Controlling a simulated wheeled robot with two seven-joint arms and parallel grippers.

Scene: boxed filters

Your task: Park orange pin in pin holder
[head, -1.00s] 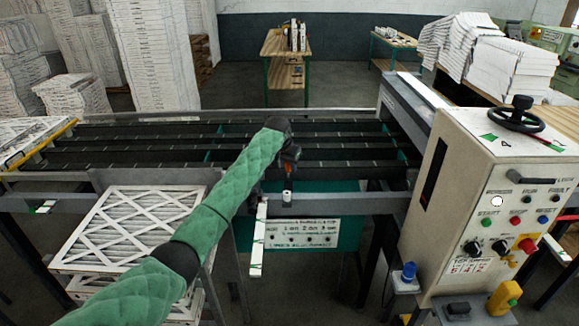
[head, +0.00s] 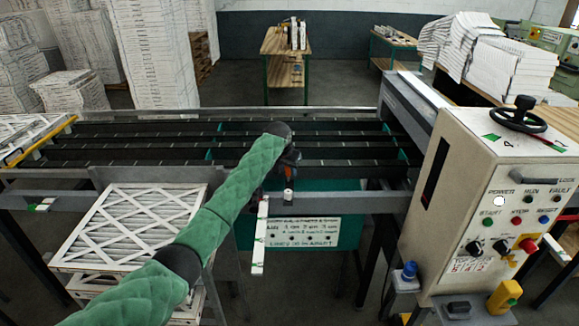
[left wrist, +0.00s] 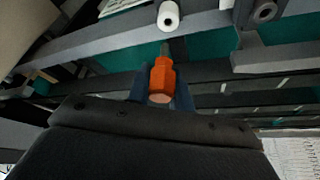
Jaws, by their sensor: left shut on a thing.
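The orange pin (left wrist: 161,80) is held between the dark fingers of my left gripper (left wrist: 163,88) in the left wrist view. Its narrow grey tip points toward a white cylinder with a dark hole (left wrist: 168,15), which looks like the pin holder, and stays apart from it. In the head view my left gripper (head: 290,160) is partly hidden by its green-sleeved arm. There the orange pin (head: 289,173) shows small, above the white holder (head: 288,198) on the front grey rail. My right gripper is not in view.
A grey ringed fitting (left wrist: 264,11) sits beside the holder in the left wrist view. A white strip (head: 260,238) hangs from the rail. A filter stack (head: 130,225) stands at left, and the control cabinet (head: 490,200) at right. Conveyor rails (head: 340,150) lie behind.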

